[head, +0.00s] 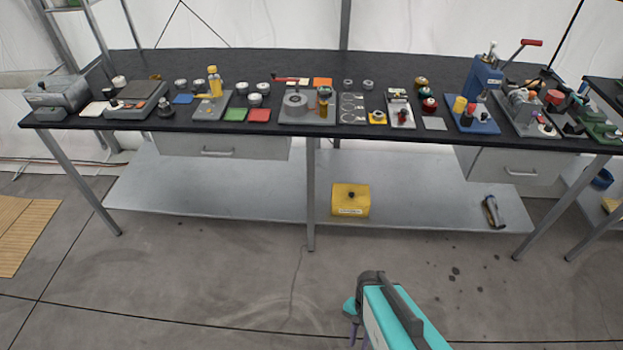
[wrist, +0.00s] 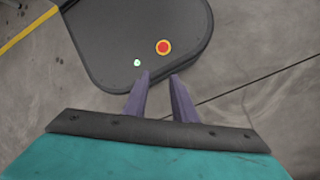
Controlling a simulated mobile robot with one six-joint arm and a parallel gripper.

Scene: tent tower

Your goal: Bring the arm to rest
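My gripper (wrist: 159,76) shows in the wrist view with its two purple fingers apart and nothing between them. Beyond the fingertips are a dark rounded platform, which looks like my own base, and bare grey floor. In the head view my teal arm is at the bottom right of centre, in front of the workbench and over the floor. My gripper (head: 355,338) points down there, and its fingertips are small and partly cut off by the frame's lower edge.
A long black workbench (head: 230,60) crosses the view, crowded with small tools and fixtures. Its grey lower shelf (head: 250,195) holds a yellow box (head: 350,203) and a dark tool (head: 493,212). A wooden mat (head: 22,232) lies at left. The floor in front of the bench is clear.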

